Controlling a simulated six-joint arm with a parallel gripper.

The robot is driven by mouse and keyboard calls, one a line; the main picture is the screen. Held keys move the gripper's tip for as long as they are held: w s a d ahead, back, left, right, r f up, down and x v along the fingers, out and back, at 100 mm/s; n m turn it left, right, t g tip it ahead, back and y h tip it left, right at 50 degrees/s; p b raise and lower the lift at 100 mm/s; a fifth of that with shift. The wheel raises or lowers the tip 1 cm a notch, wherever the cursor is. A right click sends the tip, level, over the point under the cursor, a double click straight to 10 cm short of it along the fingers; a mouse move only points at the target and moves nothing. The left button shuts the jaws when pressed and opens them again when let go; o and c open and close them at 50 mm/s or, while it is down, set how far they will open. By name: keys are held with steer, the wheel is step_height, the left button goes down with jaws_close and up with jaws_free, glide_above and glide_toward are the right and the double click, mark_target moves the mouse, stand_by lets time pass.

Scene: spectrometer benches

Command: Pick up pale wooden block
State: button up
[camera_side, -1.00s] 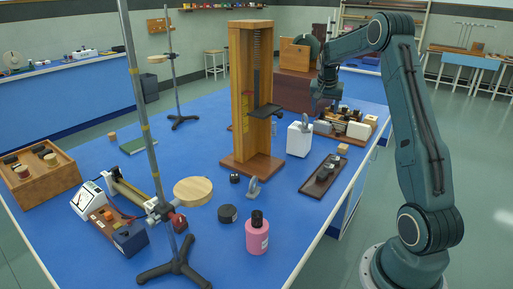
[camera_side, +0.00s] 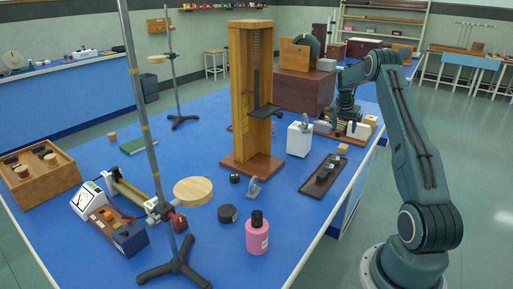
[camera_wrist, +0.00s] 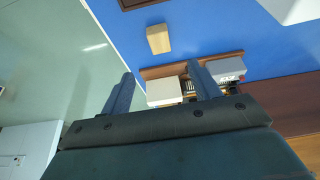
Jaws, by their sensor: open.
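A pale wooden block (camera_side: 342,149) lies on the blue bench near its right edge, just in front of a wooden tray. In the wrist view the same block (camera_wrist: 158,39) shows at the top, beyond my fingertips and not between them. My gripper (camera_side: 345,124) is over the tray, behind the block in the side view. In the wrist view my gripper (camera_wrist: 160,84) is open, its two fingers spread apart and empty. A cream-white block (camera_wrist: 164,91) on the tray shows partly between the fingers.
The wooden tray (camera_wrist: 217,59) carries several small parts below my gripper. A white container (camera_side: 299,139) with tools stands left of it, and a dark tray (camera_side: 323,175) lies in front. A tall wooden stand (camera_side: 241,90) rises further left. A similar small block (camera_side: 112,135) lies far left.

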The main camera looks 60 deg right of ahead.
glide_above(343, 146)
steer(key=a, duration=0.2)
steer(key=shift+d+f, duration=0.1)
steer(key=shift+f, duration=3.05)
steer(key=shift+x, duration=2.6)
steer(key=c, duration=1.1)
steer(key=shift+o, duration=0.2)
steer(key=shift+r, duration=0.2)
step_height(343, 146, up, 20)
steer(key=shift+f, duration=0.15)
